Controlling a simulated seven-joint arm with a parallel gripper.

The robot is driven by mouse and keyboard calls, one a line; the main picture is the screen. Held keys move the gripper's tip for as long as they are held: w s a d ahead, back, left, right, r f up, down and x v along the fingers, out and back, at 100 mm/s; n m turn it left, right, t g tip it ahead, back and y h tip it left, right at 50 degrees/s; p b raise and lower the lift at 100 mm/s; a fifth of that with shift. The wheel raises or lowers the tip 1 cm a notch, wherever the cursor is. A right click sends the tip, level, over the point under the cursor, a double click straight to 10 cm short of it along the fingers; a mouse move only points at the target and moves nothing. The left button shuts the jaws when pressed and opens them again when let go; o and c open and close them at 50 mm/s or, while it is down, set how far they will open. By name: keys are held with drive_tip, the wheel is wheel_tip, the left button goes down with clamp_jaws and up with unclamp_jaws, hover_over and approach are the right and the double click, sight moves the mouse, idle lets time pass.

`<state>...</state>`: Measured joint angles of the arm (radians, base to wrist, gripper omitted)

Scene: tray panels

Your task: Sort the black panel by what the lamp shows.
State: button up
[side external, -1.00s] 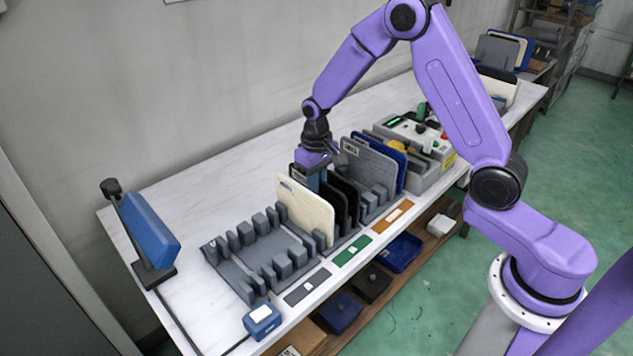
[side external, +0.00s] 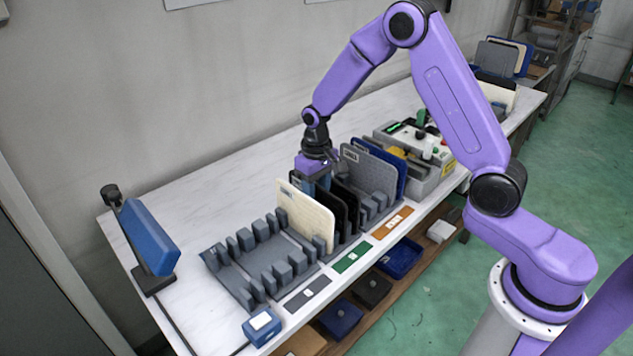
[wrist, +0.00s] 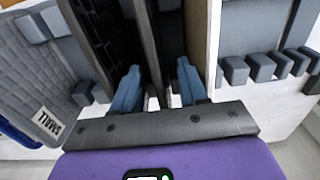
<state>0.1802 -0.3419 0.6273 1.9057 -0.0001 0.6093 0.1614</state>
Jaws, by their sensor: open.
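Black panels (side external: 301,186) stand upright in the grey slotted rack, between a cream panel (side external: 307,219) and a grey panel (side external: 366,166). My gripper (side external: 320,182) is at the tops of the black panels. In the wrist view my gripper (wrist: 157,92) is open, with one blue finger on each side of a dark panel's edge (wrist: 148,45). Another black panel (wrist: 95,35) stands to the left of the fingers. The tester box (side external: 432,165) has a lit green display (side external: 397,127) and a green knob-like part; I cannot tell which is the lamp.
The left rack section (side external: 262,257) has empty slots. Grey, green (side external: 352,257) and orange (side external: 392,223) label plates lie along the front edge. A blue panel on a stand (side external: 152,238) and a small blue box (side external: 262,326) are at the left. A blue panel (side external: 384,150) stands beside the tester.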

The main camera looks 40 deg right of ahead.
wheel_tip(320, 180, up, 17)
drive_tip(key=shift+r, duration=0.2)
idle(0.3)
drive_tip(key=s+a+n, duration=0.3)
drive_tip(key=s, duration=0.5)
drive_tip(key=s+a+n, duration=0.3)
drive_tip(key=s, duration=0.4)
drive_tip(key=s+d+f+n, duration=0.2)
drive_tip(key=s+n, duration=0.1)
drive_tip(key=s, duration=0.6)
drive_tip(key=s+d+f+n, duration=0.2)
drive_tip(key=s+n, duration=0.1)
drive_tip(key=s, duration=0.6)
drive_tip(key=shift+n, duration=0.3)
